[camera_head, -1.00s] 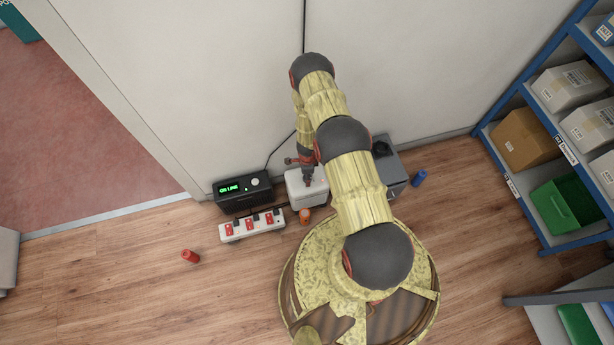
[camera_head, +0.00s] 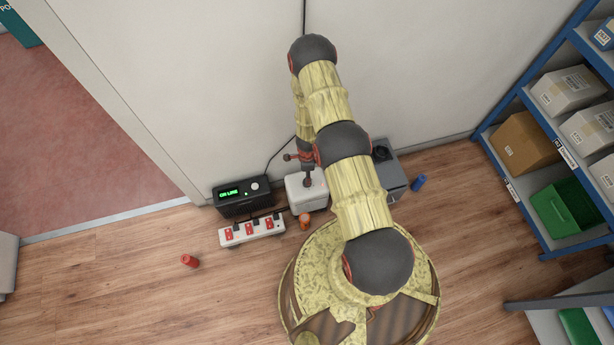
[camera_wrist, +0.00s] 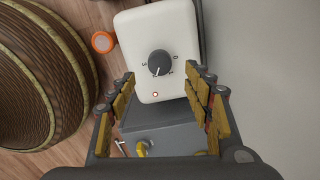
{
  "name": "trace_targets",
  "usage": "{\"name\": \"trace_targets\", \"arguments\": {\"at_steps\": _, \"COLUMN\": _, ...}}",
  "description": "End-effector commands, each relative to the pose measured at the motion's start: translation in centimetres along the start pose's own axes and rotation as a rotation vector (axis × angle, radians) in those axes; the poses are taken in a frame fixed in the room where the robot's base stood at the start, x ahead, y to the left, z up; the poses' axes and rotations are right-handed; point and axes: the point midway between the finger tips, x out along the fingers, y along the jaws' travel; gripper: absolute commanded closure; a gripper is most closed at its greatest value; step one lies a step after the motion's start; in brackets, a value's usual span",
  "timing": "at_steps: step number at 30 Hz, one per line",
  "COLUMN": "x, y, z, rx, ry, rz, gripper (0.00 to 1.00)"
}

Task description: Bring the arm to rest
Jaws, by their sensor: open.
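My gripper (camera_head: 307,182) is over the white box in the head view, with its fingers pointing down. In the wrist view my gripper (camera_wrist: 165,95) has its two fingers wide apart with nothing between them. The white box (camera_wrist: 182,30) has a dark round knob (camera_wrist: 159,63) on its top and a small red light near one edge. The fingertips lie near this edge of the box; I cannot tell how high they are above it. In the head view the white box (camera_head: 294,196) is partly hidden by the gripper.
A black unit with a green display (camera_head: 231,204) and a power strip with red switches (camera_head: 252,230) stand to the left. A grey box (camera_head: 394,172), a blue cylinder (camera_head: 419,183), an orange cylinder (camera_head: 305,221) and a red cylinder (camera_head: 190,261) are nearby. A blue shelf (camera_head: 515,189) stands at right.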

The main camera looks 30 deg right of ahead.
Motion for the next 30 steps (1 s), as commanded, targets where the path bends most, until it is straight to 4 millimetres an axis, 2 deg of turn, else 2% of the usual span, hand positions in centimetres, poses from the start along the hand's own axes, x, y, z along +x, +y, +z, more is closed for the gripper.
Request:
{"name": "trace_targets", "arguments": {"at_steps": 25, "x": -0.5, "y": 0.1, "z": 0.1, "rx": -0.025, "ry": -0.003, "rz": 0.003, "gripper": 0.49}}
{"name": "trace_targets", "arguments": {"at_steps": 28, "x": -0.5, "y": 1.2, "z": 0.9, "rx": -0.113, "ry": -0.037, "rz": 0.038, "gripper": 0.49}}
{"name": "trace_targets", "arguments": {"at_steps": 30, "x": -0.6, "y": 3.3, "z": 1.7, "rx": -0.221, "ry": -0.079, "rz": 0.092, "gripper": 0.49}}
